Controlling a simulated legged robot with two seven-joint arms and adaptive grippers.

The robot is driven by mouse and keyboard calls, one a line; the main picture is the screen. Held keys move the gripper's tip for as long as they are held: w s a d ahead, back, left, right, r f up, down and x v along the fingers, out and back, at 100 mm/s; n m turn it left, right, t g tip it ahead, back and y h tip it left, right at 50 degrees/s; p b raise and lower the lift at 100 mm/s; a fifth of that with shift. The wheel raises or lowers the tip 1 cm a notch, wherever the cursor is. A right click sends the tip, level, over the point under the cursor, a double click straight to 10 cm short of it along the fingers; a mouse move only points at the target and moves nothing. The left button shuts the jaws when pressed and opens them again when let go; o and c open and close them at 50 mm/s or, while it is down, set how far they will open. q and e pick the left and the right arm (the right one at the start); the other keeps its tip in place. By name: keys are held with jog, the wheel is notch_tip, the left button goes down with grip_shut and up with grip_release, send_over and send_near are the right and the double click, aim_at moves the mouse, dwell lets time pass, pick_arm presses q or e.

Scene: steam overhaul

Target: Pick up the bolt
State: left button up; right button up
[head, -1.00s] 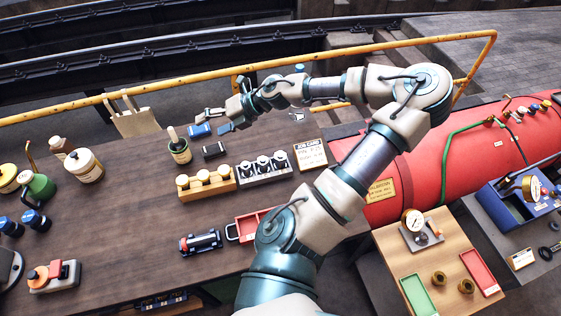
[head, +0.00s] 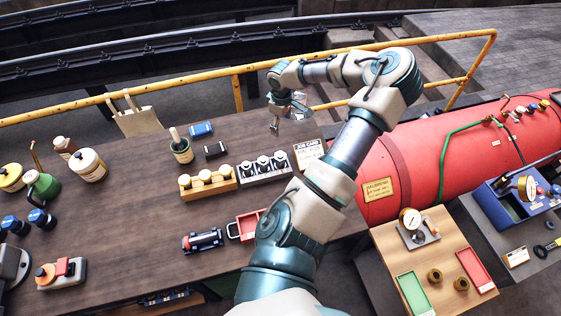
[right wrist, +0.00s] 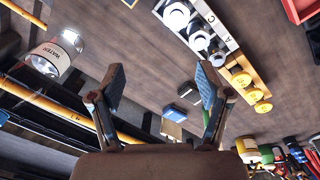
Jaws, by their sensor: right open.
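I cannot make out a bolt for certain in either view. My right gripper (head: 289,112) is over the far right part of the wooden bench (head: 130,230) in the head view. My left gripper does not show.
A job card (head: 309,153), a white rack (head: 265,168) and a wooden rack with yellow-topped pieces (head: 208,183) stand on the bench. A yellow rail (head: 180,84) runs behind. A red boiler (head: 430,160) is right.

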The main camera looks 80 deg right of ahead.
jog(key=a, duration=0.1)
jog(key=y, duration=0.1)
send_near(280, 154)
jog(key=shift+m, duration=0.3)
notch_tip(280, 154, down, 7)
jog(key=shift+s+d+r, duration=0.15)
jog(key=shift+r, duration=0.05)
jog(key=f, duration=0.5)
jog(key=shift+w+f, duration=0.1)
jog(key=shift+w, duration=0.15)
jog(key=shift+c, duration=0.2)
grip_shut()
